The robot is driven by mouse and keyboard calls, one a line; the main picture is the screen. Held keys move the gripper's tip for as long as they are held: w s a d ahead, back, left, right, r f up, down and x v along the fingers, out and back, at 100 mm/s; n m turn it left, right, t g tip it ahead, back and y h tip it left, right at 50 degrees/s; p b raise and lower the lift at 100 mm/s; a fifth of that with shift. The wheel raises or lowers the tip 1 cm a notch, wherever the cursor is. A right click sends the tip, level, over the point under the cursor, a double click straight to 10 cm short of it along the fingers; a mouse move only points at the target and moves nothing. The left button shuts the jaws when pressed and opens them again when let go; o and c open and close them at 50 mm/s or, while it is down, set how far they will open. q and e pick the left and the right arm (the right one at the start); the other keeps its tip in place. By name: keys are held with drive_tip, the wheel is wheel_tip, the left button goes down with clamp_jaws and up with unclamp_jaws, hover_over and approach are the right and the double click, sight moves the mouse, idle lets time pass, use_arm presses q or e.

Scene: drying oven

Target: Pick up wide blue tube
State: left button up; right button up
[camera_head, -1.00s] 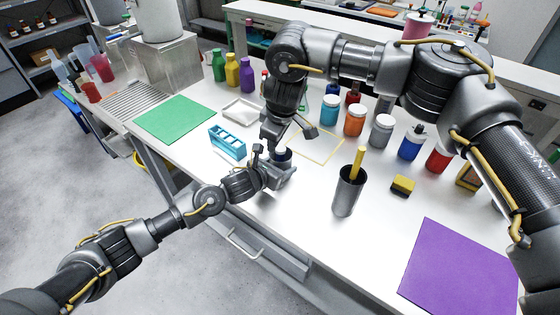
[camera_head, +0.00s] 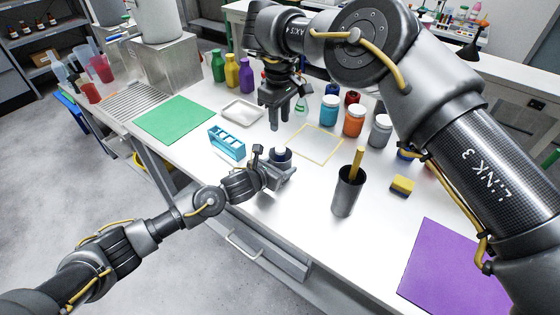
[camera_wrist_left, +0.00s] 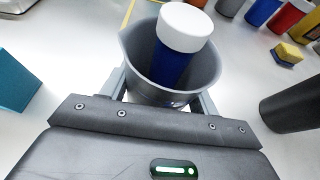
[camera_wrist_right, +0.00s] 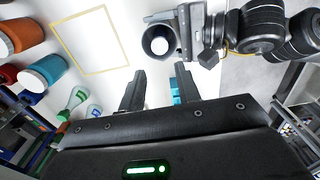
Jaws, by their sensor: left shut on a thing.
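The wide blue tube (camera_wrist_left: 170,68) has a white cap and stands inside a grey beaker (camera_wrist_left: 138,84) with a pouring lip. In the head view the beaker (camera_head: 281,160) is at the table's near edge, beside the blue rack. My left gripper (camera_head: 283,176) is shut on the beaker, with its fingers on either side. My right gripper (camera_head: 275,112) is open and empty, pointing down behind the beaker. In the right wrist view its fingers (camera_wrist_right: 160,88) are apart, and the white cap (camera_wrist_right: 159,46) shows beyond them. The tube's lower end is hidden in the beaker.
A blue rack (camera_head: 227,143) and a white tray (camera_head: 242,111) are to the left. A dark cup (camera_head: 346,193) with a yellow stick and a yellow sponge (camera_head: 402,185) are to the right. Several jars, including an orange one (camera_head: 354,120), stand behind. A yellow outlined square (camera_head: 316,158) is empty.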

sight(280, 148)
wheel_tip(280, 148, down, 12)
drive_tip(key=shift+d+r, duration=0.1)
drive_tip(key=shift+d, duration=0.05)
idle(0.6)
drive_tip(key=shift+c, duration=0.3)
drive_tip(key=c, duration=0.5)
drive_tip(key=shift+c, duration=0.2)
wheel_tip(280, 148, up, 10)
use_arm(q)
drive_tip(key=o, duration=1)
drive_tip(key=shift+o, duration=0.2)
